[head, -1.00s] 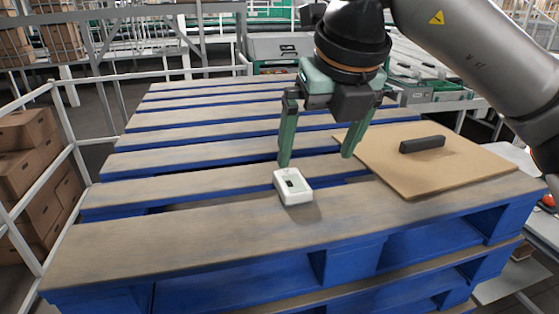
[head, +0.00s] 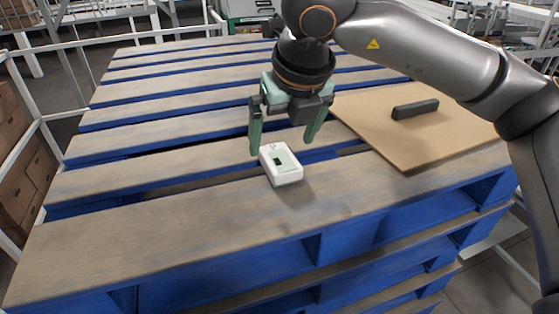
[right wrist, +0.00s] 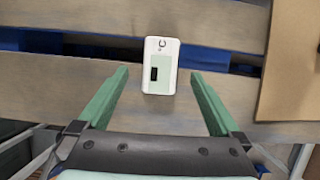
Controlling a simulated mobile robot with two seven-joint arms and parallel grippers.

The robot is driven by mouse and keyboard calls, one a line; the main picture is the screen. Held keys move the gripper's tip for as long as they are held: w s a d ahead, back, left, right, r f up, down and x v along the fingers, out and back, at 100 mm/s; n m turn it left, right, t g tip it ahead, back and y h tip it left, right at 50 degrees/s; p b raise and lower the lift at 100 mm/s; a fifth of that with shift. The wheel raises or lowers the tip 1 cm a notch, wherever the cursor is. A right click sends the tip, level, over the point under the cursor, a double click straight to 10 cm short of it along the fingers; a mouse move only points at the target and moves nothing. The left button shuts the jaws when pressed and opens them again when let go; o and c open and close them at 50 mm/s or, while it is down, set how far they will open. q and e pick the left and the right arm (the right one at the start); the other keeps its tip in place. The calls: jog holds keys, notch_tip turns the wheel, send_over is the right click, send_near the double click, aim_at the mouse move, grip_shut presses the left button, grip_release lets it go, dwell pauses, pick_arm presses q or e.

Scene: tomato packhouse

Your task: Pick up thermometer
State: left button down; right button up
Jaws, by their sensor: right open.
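The thermometer (head: 281,165) is a small white box with a pale green display and a dark mark on it. It lies flat on a wooden slat of the blue pallet (head: 170,228). My right gripper (head: 283,145) has green fingers, is open and empty, and hovers above and just behind the thermometer in the head view. In the right wrist view, the thermometer (right wrist: 160,66) lies ahead of and between the two spread fingers (right wrist: 160,72), apart from both. My left gripper is not in view.
A brown board (head: 425,130) with a black bar (head: 415,109) on it lies on the pallet to the right. Gaps run between the slats. White railings stand at the left, with brown boxes (head: 30,165) beyond. The slats left of the thermometer are bare.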

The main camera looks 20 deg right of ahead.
aim_at(280, 157)
jog(key=x, duration=0.4)
jog(key=shift+d+f+p, duration=0.1)
jog(key=shift+f+p, duration=0.1)
jog(key=shift+p, duration=0.1)
jog(key=shift+s, duration=0.1)
jog(key=shift+c, duration=0.4)
jog(key=c, duration=1.4)
jog(key=shift+r, duration=0.1)
jog(key=shift+c, duration=0.2)
